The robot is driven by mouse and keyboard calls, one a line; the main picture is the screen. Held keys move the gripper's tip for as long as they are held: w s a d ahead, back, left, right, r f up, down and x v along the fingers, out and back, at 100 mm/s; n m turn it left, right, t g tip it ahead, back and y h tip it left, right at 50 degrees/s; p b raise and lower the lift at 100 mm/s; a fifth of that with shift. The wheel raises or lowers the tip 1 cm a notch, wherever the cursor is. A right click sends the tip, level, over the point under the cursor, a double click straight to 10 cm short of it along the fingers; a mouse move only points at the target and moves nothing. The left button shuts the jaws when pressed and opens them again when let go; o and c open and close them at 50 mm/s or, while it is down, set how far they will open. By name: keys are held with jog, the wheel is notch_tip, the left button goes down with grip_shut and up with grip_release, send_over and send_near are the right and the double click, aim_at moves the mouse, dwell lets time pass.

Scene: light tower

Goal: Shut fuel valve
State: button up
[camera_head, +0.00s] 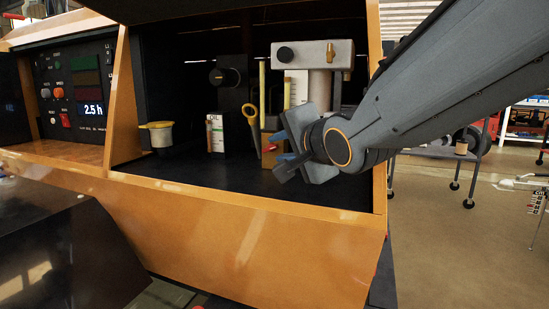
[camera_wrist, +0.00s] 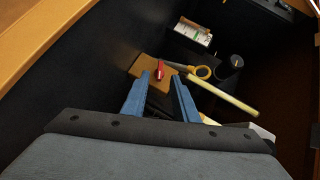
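In the wrist view, a small red lever (camera_wrist: 160,68), which looks like the fuel valve handle, sits on a tan block (camera_wrist: 143,66). My gripper (camera_wrist: 161,77) has two blue fingers, apart and with nothing seen held between them; their tips point at the lever, which shows just beyond the gap. Whether they touch it I cannot tell. In the head view, my gripper (camera_head: 277,152) is inside the open bay in front of the tan block (camera_head: 267,143), below the pale tank (camera_head: 312,55). The red lever is hidden there.
A yellow dipstick ring (camera_head: 250,112), an oil carton (camera_head: 215,133) and a yellow-rimmed cup (camera_head: 157,135) stand left of my gripper. Orange bay edges (camera_head: 250,200) run in front. A control panel (camera_head: 75,90) reads 2.5 h. The bay floor between cup and carton is clear.

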aim_at(270, 149)
jog(key=shift+b+x, duration=1.5)
jog(key=shift+b, duration=0.55)
jog(key=shift+b+x, duration=0.9)
jog(key=shift+x, duration=0.25)
grip_shut()
